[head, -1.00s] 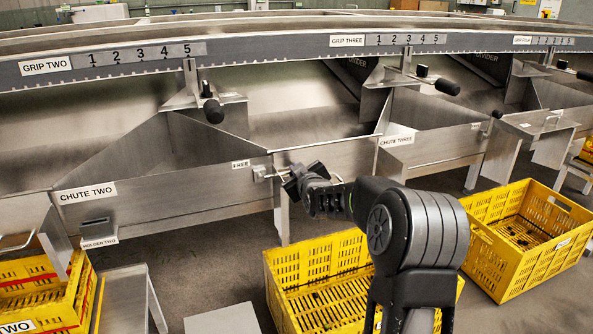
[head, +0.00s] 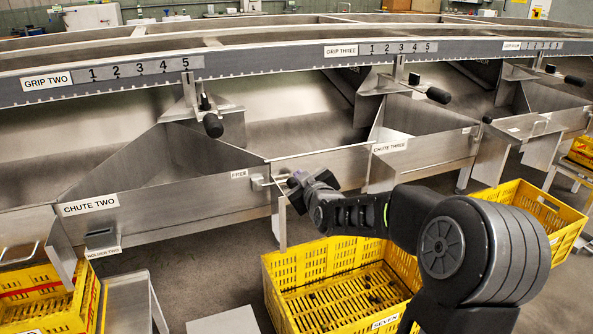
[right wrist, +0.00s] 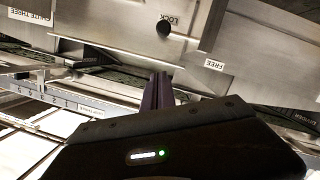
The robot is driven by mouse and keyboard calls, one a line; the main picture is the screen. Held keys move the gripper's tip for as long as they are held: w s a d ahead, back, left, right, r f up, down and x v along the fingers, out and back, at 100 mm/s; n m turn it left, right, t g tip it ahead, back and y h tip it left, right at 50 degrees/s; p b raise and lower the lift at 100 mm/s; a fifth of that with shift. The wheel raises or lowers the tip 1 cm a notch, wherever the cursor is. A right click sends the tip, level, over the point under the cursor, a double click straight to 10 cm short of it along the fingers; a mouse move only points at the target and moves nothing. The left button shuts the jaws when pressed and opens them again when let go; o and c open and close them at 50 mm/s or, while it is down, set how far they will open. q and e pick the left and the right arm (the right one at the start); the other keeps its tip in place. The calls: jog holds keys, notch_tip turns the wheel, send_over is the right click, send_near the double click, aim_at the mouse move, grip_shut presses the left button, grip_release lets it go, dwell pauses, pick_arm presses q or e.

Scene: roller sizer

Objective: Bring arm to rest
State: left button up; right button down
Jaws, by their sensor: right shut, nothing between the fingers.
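My right arm comes in from the lower right of the head view, and its forearm reaches left towards the metal wall between chute two (head: 90,204) and chute three (head: 390,147). My right gripper (head: 293,180) is at the end, close to a small metal fitting (head: 259,183) beside the label FREE (head: 239,174). In the right wrist view the gripper's fingers (right wrist: 158,92) are together and empty, below a dark round knob or hole (right wrist: 163,28) near the label LOCK. I cannot tell whether the fingertips touch the metal. My left gripper is not in view.
A yellow crate (head: 277,283) stands below the right forearm, and another yellow crate (head: 568,229) stands at the right behind the elbow. Yellow crates (head: 45,312) are at the lower left. Black-handled levers (head: 213,125) stick out below the numbered rail (head: 140,70).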

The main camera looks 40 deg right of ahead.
jog(key=shift+s, duration=0.1)
dwell(0.6)
